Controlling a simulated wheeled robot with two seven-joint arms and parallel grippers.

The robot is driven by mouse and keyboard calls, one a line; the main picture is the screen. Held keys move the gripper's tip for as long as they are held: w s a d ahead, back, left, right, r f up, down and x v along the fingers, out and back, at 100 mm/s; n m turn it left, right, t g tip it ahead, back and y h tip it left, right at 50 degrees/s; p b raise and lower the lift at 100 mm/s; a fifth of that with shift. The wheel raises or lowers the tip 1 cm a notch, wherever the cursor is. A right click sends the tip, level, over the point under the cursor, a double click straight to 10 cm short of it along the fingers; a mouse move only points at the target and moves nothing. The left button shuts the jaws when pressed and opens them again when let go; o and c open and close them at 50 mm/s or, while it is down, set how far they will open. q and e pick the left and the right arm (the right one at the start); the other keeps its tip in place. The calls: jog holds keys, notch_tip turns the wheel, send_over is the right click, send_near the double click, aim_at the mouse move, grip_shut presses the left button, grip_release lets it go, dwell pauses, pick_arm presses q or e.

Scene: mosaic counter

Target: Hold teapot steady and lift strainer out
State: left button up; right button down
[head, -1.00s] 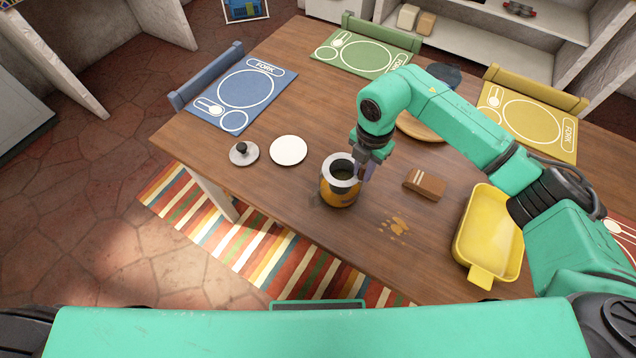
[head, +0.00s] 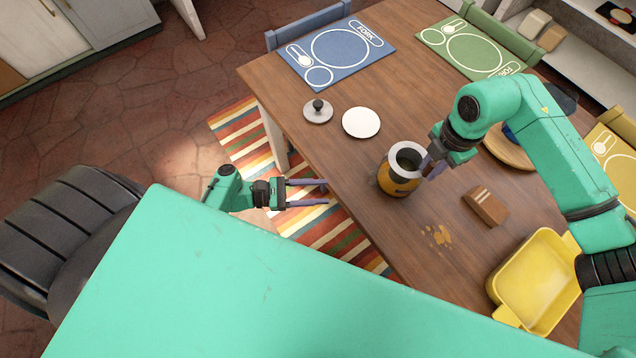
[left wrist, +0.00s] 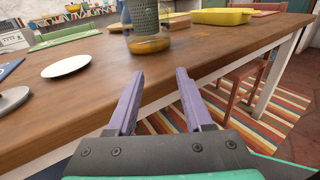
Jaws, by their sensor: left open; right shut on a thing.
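The teapot (head: 396,184) stands upright on the wooden table (head: 350,180), with amber liquid low inside it. The strainer (head: 405,151) sits in its mouth, its grey rim on top. In the left wrist view the strainer (left wrist: 145,17) shows as a dark mesh cylinder inside the clear teapot (left wrist: 152,45). My right gripper (head: 428,166) is shut at the teapot's right side, apparently on its handle, which the fingers mostly hide. My left gripper (head: 326,192) is open and empty, off the table's near edge, left of the teapot; its fingers (left wrist: 158,74) point towards the teapot.
A grey lid with a black knob (head: 318,112) and a white saucer (head: 361,122) lie left of the teapot. A brown block (head: 485,206), a spill (head: 438,236) and a yellow tray (head: 497,286) are to the right. The near table edge lies between my left gripper and the teapot.

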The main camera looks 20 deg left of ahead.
aim_at(364, 184)
pick_arm(q)
jog(key=shift+h, duration=0.3)
jog(key=x, duration=0.4)
jog(key=r+x, duration=0.1)
jog(key=x, duration=0.3)
jog(key=w+r+x, duration=0.1)
jog(key=x, duration=0.3)
jog(key=shift+w+a, duration=0.1)
grip_shut()
dwell(0.6)
grip_release()
dwell(0.3)
grip_shut()
dwell(0.9)
